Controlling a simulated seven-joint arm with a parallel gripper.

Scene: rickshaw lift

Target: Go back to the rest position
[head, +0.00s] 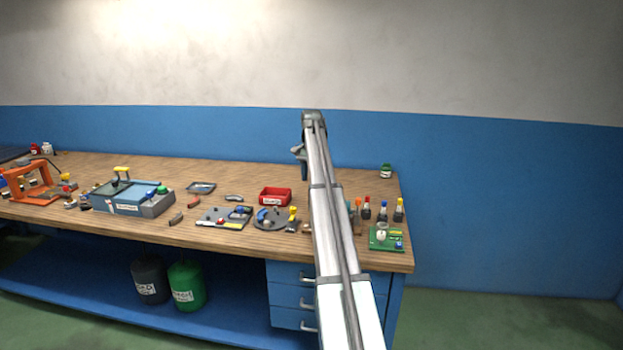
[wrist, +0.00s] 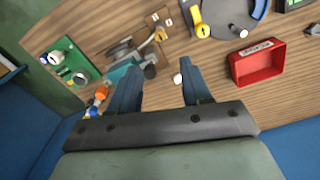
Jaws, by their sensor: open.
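My gripper shows in the wrist view (wrist: 156,82) with its two blue-grey fingers spread apart and nothing held between them. It is above the right part of the wooden workbench (wrist: 220,70). In the head view my arm reaches up across the bench, and the gripper (head: 299,160) is at its far end, partly hidden behind the arm. A small white piece (wrist: 177,79) on the bench shows between the fingers in the wrist view. I cannot tell how high the gripper is above it.
A red bin (head: 275,196) stands left of my arm; a round dark tray (head: 282,220) lies in front of it. A green board (head: 386,238) and several small bottles (head: 383,210) are to the right. A blue-grey box (head: 130,207) and an orange frame (head: 30,185) stand farther left.

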